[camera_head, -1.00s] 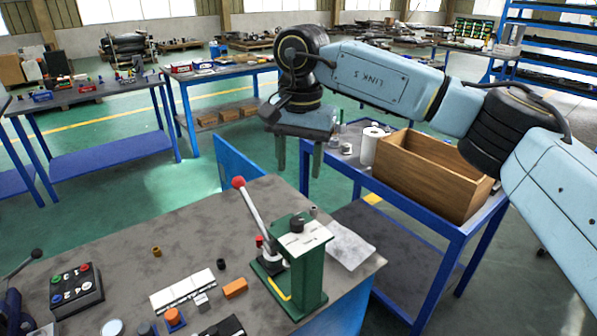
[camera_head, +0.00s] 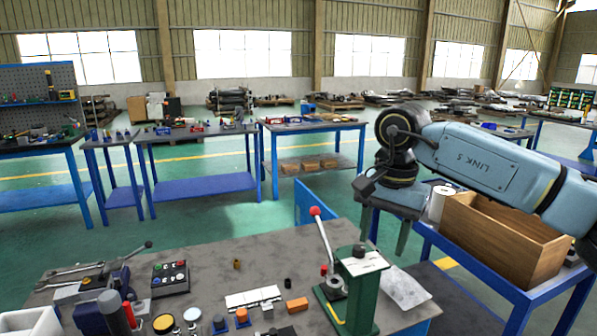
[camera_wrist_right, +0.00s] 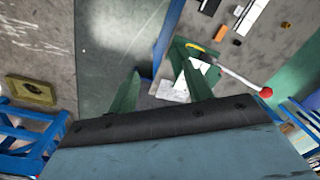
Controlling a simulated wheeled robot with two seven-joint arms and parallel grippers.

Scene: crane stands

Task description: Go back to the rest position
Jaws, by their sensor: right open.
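My right gripper (camera_head: 388,232) hangs with its fingers pointing down, above the gap between the work table and the blue cart. Its two fingers are apart with nothing between them. They also show in the right wrist view (camera_wrist_right: 165,92), with the floor and table edge below. A green lever press (camera_head: 357,290) with a red-knobbed lever stands on the grey work table (camera_head: 290,255), left of the gripper and apart from it. My left gripper does not show clearly in any view.
A wooden box (camera_head: 500,240) and a white roll (camera_head: 438,204) stand on the blue cart at the right. A button box (camera_head: 170,278), an orange block (camera_head: 297,304) and small parts lie on the work table. Green floor is open behind it.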

